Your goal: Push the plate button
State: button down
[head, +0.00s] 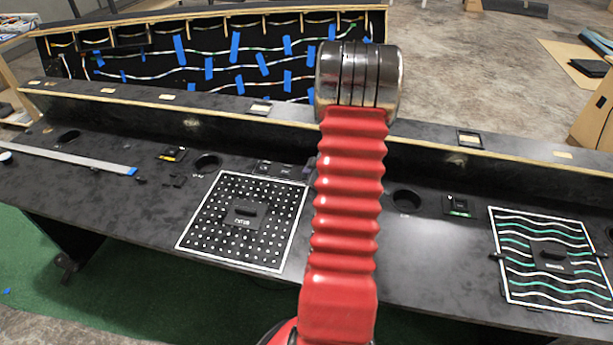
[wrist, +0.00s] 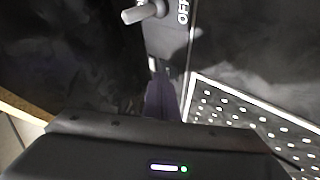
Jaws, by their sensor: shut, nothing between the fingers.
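A dotted plate with a white border (head: 203,238) lies on the console, left of my red arm in the head view. A dark raised block (head: 245,213) sits at its middle. A wavy-line plate (head: 520,290) with a similar dark block (head: 551,254) lies at the right. I cannot tell which part is the plate button. In the wrist view, my gripper (wrist: 160,92) is shut and empty, its fingers dark and blurred. A corner of the dotted plate (wrist: 233,108) shows to their right. The gripper is hidden behind the arm in the head view.
A grey lever (wrist: 145,12) beside an "OFF" label (wrist: 183,12) stands above the fingers in the wrist view. The black console (head: 440,265) has round holes, such as one (head: 407,200) right of my arm. A raised back wall (head: 200,125) runs behind.

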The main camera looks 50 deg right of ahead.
dwell(0.3)
jog(key=shift+r, duration=0.45)
notch_tip(320, 180, up, 6)
dwell(0.9)
dwell(0.6)
